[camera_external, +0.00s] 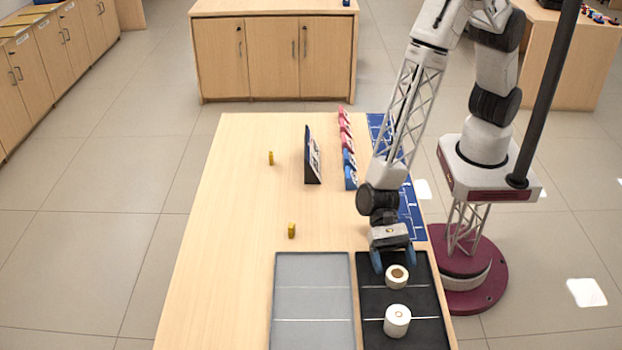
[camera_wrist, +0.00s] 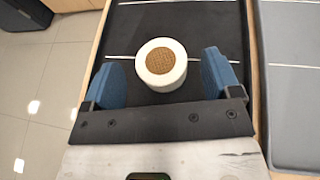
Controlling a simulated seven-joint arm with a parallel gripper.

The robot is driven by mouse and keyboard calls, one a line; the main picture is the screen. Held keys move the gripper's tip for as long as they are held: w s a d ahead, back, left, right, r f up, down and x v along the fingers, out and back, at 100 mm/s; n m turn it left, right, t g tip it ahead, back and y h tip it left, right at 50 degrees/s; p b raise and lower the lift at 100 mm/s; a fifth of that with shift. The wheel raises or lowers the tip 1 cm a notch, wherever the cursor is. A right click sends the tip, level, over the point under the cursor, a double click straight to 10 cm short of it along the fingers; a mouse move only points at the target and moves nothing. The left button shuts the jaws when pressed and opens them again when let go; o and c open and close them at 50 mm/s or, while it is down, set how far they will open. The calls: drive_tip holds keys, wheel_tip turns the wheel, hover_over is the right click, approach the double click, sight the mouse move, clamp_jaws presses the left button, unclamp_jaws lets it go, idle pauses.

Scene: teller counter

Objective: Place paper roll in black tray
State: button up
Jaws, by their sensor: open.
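The black tray (camera_external: 432,300) lies at the front right of the counter; it also shows in the wrist view (camera_wrist: 135,22). A white paper roll with a brown core (camera_external: 397,278) stands upright on it. In the wrist view this roll (camera_wrist: 178,79) is between and slightly beyond the fingertips, apart from both. A second white roll (camera_external: 397,322) stands on the tray nearer the external camera. My gripper (camera_external: 394,261) is open, pointing down, with its blue fingers over the tray's back end. In the wrist view my gripper (camera_wrist: 160,78) holds nothing.
A grey tray (camera_external: 312,300), empty where visible, lies left of the black one. Two small yellow pieces (camera_external: 291,231) stand farther back on the counter (camera_external: 235,210). A dark upright stand (camera_external: 311,158) and red and blue items (camera_external: 348,165) are at the back right.

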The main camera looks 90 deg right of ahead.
drive_tip(key=v, duration=0.9)
drive_tip(key=shift+r, duration=0.1)
idle(0.8)
drive_tip(key=shift+w+d+r, duration=0.1)
drive_tip(key=shift+d+r, duration=0.2)
drive_tip(key=shift+r, duration=0.05)
drive_tip(key=s+d+r+n+h, duration=0.2)
drive_tip(key=d+r+n, duration=0.3)
drive_tip(key=d+r, duration=0.6)
drive_tip(key=s+d+r+n+h, duration=0.1)
drive_tip(key=d+r+n+h, duration=0.25)
drive_tip(key=d+r, duration=0.8)
drive_tip(key=s+d+r+n+t+h, duration=0.1)
drive_tip(key=s+d, duration=0.4)
drive_tip(key=d, duration=0.5)
drive_tip(key=s+d+r+n+t+h, duration=0.2)
drive_tip(key=s+d+r+n+h, duration=0.1)
drive_tip(key=d, duration=0.8)
drive_tip(key=s+d+r+n+t+h, duration=0.2)
drive_tip(key=s+d, duration=0.5)
drive_tip(key=d, duration=0.4)
drive_tip(key=shift+r+n+h, duration=0.55)
drive_tip(key=shift+r+h, duration=0.15)
drive_tip(key=shift+h, duration=0.35)
